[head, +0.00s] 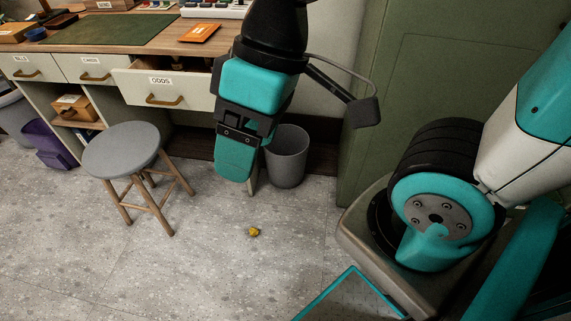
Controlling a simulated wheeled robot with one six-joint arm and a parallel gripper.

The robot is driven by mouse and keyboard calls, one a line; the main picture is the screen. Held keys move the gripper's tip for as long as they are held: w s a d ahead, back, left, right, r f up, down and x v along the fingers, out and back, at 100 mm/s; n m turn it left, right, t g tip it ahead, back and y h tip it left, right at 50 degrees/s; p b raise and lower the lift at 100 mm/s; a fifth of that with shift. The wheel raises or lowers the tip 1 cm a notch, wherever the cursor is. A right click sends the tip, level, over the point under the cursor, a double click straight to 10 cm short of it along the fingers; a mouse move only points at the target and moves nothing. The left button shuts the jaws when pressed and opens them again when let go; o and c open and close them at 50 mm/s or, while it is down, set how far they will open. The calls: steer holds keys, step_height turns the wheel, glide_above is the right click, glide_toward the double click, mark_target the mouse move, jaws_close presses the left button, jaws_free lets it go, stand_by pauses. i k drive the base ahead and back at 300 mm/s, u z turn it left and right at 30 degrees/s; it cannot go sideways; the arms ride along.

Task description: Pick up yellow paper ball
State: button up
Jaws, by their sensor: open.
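The yellow paper ball (254,232) is small and crumpled and lies on the grey speckled floor in the head view, with clear floor around it. My gripper (243,180) hangs pointing down, above and a little behind the ball in the picture, apart from it. One teal finger faces the camera and hides most of the other finger. The jaws are open and I see nothing between them.
A grey bin (287,157) stands behind my gripper, beside a green cabinet (400,100). A round grey stool (122,150) stands left of the ball. The desk drawer marked ODDS (160,90) is pulled out. The floor (200,265) in front is free.

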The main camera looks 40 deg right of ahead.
mark_target(253, 231)
steer(key=u, duration=1.4)
steer(key=i, duration=1.05)
steer(key=z, duration=2.4)
